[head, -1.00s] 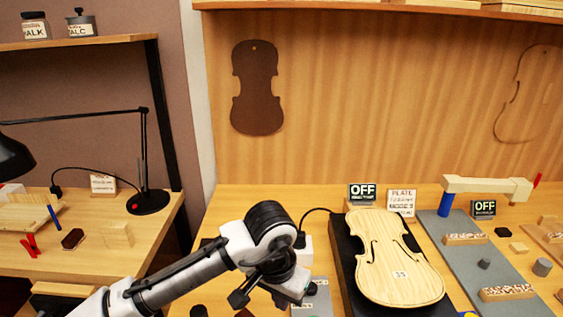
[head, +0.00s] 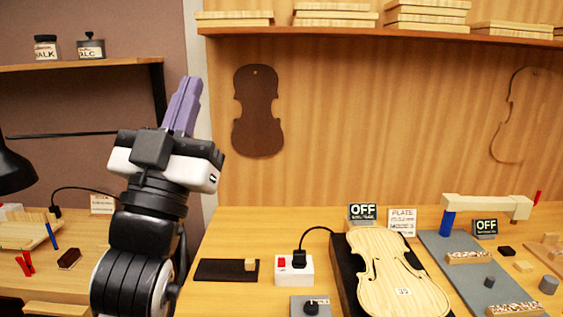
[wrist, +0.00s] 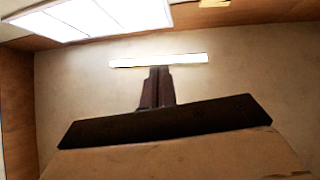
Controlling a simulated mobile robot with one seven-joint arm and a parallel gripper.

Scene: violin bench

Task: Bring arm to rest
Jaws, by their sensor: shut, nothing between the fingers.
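My gripper (head: 184,105) is raised above the bench at the left of the head view, its purple fingers pointing up and closed together with nothing between them. In the wrist view the fingers (wrist: 157,88) show dark and together against a bare wall and ceiling, with a lit panel (wrist: 95,15) at the upper left.
A violin plate (head: 393,275) lies on a black base on the bench. A white socket box (head: 293,271) and a dark mat (head: 215,271) lie left of it. A blue-legged wooden bridge (head: 485,206) stands to the right. A shelf (head: 400,33) runs above.

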